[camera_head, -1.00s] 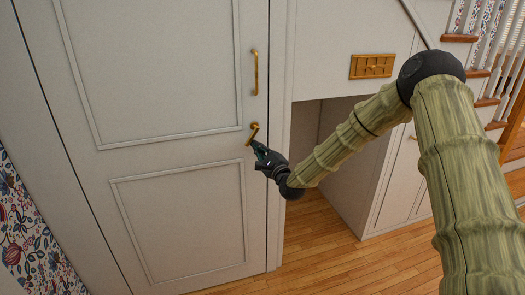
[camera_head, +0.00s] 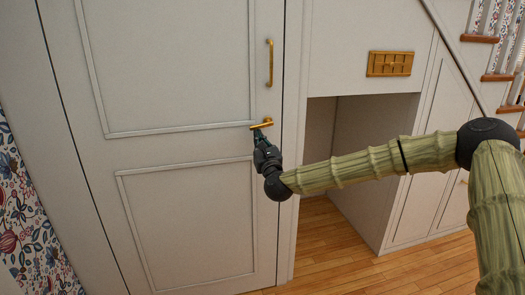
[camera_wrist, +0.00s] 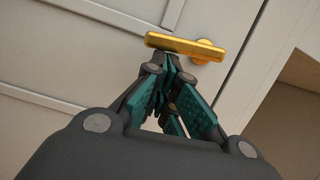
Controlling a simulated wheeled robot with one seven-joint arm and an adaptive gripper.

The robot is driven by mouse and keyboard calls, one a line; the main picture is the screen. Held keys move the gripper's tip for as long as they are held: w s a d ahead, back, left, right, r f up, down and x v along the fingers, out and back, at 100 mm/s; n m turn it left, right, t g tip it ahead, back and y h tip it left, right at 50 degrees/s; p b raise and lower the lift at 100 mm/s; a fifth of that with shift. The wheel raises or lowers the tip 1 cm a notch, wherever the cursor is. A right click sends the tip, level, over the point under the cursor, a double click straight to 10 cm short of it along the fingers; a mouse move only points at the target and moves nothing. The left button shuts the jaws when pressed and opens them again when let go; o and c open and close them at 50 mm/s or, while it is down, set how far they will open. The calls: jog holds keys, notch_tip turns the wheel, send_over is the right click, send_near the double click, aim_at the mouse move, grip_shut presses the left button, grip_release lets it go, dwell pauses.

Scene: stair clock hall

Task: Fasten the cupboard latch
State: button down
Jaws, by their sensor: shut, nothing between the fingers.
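The cupboard door (camera_head: 190,150) is pale and panelled, and looks flush with its frame. Its brass latch (camera_head: 259,124) is a small lever below the upright handle, lying nearly level with its free end to the left. In the wrist view the latch (camera_wrist: 185,44) lies across the top of the picture, its round pivot at the right. My gripper (camera_head: 257,132) is shut and empty, with its fingertips just under the lever's left part. The fingertips (camera_wrist: 169,60) look very close to the lever; I cannot tell whether they touch.
An upright brass handle (camera_head: 271,63) is above the latch. To the right are a brass plate (camera_head: 390,64) and an open recess (camera_head: 350,150) under the stairs. The wooden floor (camera_head: 320,240) is clear. Patterned wallpaper (camera_head: 30,225) is at the left.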

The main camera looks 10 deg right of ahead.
jog(key=shift+a+r+m+h+b, duration=0.3)
jog(key=shift+m+b, duration=0.3)
jog(key=shift+m, duration=0.3)
jog(key=s+f+b, duration=0.2)
jog(key=s+f, duration=0.4)
jog(key=s, duration=0.3)
jog(key=shift+s+d+f, duration=0.2)
jog(key=shift+s+f, duration=0.05)
jog(key=shift+s, duration=0.1)
dwell(0.4)
